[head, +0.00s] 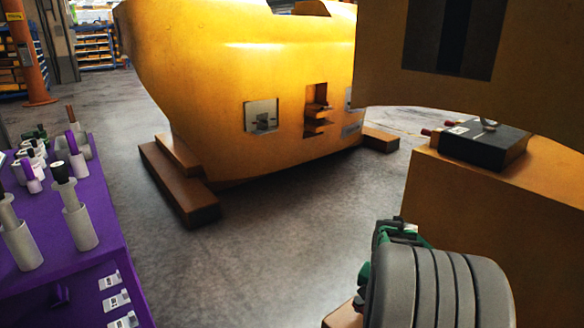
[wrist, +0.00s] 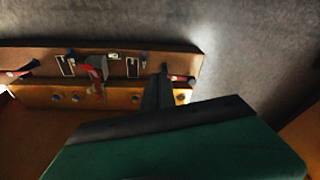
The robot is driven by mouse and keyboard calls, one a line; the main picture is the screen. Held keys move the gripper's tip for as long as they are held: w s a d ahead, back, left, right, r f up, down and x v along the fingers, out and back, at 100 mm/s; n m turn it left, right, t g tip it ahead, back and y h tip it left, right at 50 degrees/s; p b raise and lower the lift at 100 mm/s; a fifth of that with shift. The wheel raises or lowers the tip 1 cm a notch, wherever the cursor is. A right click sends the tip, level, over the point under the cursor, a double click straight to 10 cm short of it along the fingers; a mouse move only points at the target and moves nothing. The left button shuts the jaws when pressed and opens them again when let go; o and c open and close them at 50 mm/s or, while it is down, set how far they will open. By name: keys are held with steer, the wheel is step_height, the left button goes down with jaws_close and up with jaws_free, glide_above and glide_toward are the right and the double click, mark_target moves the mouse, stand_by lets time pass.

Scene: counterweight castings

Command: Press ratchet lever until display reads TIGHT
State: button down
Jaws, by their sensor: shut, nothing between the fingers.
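My gripper shows in the wrist view as a dark green body with narrow dark fingers (wrist: 158,92) together and nothing between them. The fingertips overlap the right part of an orange-brown ledge; I cannot tell whether they touch it. A grey and red part (wrist: 98,76), possibly a lever, is on that ledge to the left of the fingers. I cannot make out which part is the ratchet lever. In the head view my grey wrist and some green parts show at the lower right, with the fingertips hidden. No readable display shows.
A black box (head: 484,147) with red-tipped fittings sits on an orange block (head: 450,195) at right. A large yellow casting (head: 230,90) rests on brown beams (head: 178,185). A purple rack (head: 50,235) of tools stands at left. Grey floor between is clear.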

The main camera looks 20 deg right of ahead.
steer(key=w+a+r+n+t+p, duration=0.15)
steer(key=a+r+n+p, duration=0.35)
steer(key=a+r, duration=0.75)
steer(key=s+a+r+n+p, duration=0.2)
steer(key=a+r+p, duration=0.3)
steer(key=a, duration=0.3)
steer(key=s+a+r+n+y+p, duration=0.1)
steer(key=s+a+r+n+p, duration=0.1)
steer(key=a+r+n+p, duration=0.2)
steer(key=a+r+n, duration=0.1)
steer(key=a+r, duration=0.2)
steer(key=a, duration=0.2)
steer(key=shift+s+y+p, duration=0.2)
steer(key=shift+y+p, duration=0.1)
steer(key=shift+p, duration=0.1)
steer(key=shift+d+r+t, duration=0.1)
steer(key=shift+r+t, duration=0.05)
steer(key=shift+t, duration=0.1)
